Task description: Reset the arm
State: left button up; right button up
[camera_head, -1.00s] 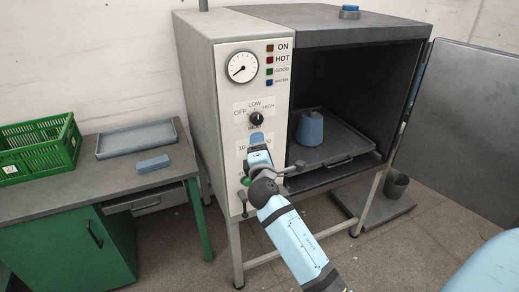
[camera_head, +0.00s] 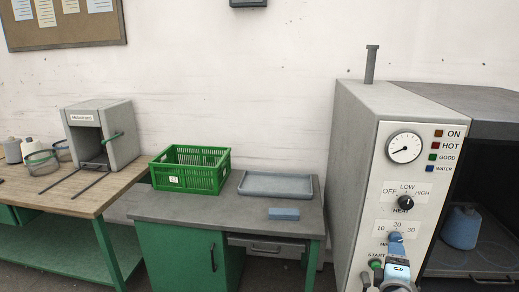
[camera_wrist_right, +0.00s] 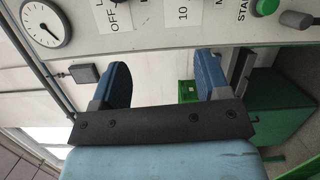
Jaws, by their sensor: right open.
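My right gripper (camera_head: 396,245) is in front of the cone winder's control panel (camera_head: 372,203), at the timer scale marked 10, 20 and 30, and covers part of it. In the right wrist view the right gripper (camera_wrist_right: 163,78) is open, with two blue fingers wide apart and nothing between them. The panel's lettering and gauge (camera_wrist_right: 46,22) lie along the top of that view. Whether a finger touches the panel cannot be told. My left gripper is not in view.
The heat knob (camera_head: 405,202) and green start button (camera_head: 376,264) are near the gripper. On the desk at left are a green crate (camera_head: 190,170), a grey tray (camera_head: 275,185) and a blue block (camera_head: 284,213).

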jog(key=s+a+f+m+g+y+p, duration=0.1)
jog(key=s+a+f+m+y, duration=0.2)
jog(key=s+a+f, duration=0.3)
jog(key=s+a+f+m+g+y+p, duration=0.1)
jog(key=s+a+f+m+y, duration=0.3)
jog(key=s, duration=0.8)
jog(key=s+a+f+m+g+y+p, duration=0.1)
jog(key=s+a+f+m+g+y, duration=0.2)
jog(key=s+a+f, duration=0.5)
notch_tip(320, 180, down, 2)
jog(key=shift+s+f+m+y, duration=0.2)
jog(key=shift+s+m+y, duration=0.2)
jog(key=shift+s+y, duration=0.35)
